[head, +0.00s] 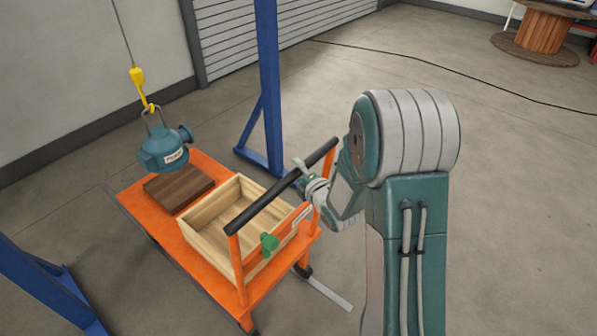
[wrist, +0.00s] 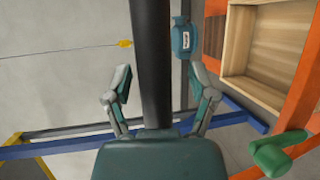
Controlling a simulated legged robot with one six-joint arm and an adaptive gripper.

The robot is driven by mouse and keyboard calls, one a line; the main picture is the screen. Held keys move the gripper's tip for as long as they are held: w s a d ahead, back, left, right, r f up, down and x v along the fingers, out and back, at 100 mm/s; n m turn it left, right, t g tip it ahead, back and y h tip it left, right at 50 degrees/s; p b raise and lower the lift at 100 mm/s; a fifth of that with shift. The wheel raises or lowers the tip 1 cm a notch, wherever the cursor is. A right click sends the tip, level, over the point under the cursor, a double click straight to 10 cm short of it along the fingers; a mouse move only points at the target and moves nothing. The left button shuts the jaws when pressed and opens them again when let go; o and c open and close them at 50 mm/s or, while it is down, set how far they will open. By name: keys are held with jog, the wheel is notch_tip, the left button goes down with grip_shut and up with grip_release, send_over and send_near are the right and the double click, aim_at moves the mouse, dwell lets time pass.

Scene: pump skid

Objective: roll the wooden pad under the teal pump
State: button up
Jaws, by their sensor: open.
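The teal pump (head: 165,152) hangs from a yellow hook above the far end of an orange cart (head: 173,240). It also shows at the top of the wrist view (wrist: 181,40). The dark brown wooden pad (head: 179,187) lies on the cart deck, just below and slightly right of the pump in the head view. My gripper (head: 306,178) is at the cart's black handle bar (head: 262,202). In the wrist view, its fingers (wrist: 161,85) are spread open, one on each side of the bar (wrist: 150,60), with visible gaps.
A light wooden box (head: 228,204) sits on the cart between the pad and the handle. A green knob-like part (head: 268,244) is near the handle's lower end. Blue frame posts (head: 268,80) stand beside the cart. Open floor lies to the right, crossed by a black cable (head: 455,72).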

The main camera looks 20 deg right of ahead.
jog(key=v, duration=0.7)
jog(key=shift+s, duration=0.2)
dwell(0.4)
jog(key=s+d+r+m+g+h, duration=0.1)
jog(key=s+r+m+g+h, duration=0.4)
jog(key=r+m, duration=0.45)
jog(key=s+a+r+m+g, duration=0.2)
jog(key=s+m, duration=0.4)
jog(key=s, duration=0.4)
jog(key=s+a+r+m+g+y, duration=0.1)
jog(key=s+a+r+m+g, duration=0.1)
jog(key=s+m, duration=0.4)
jog(key=s+r, duration=0.1)
jog(key=s, duration=0.3)
jog(key=shift+a+g, duration=0.3)
jog(key=shift+g, duration=0.1)
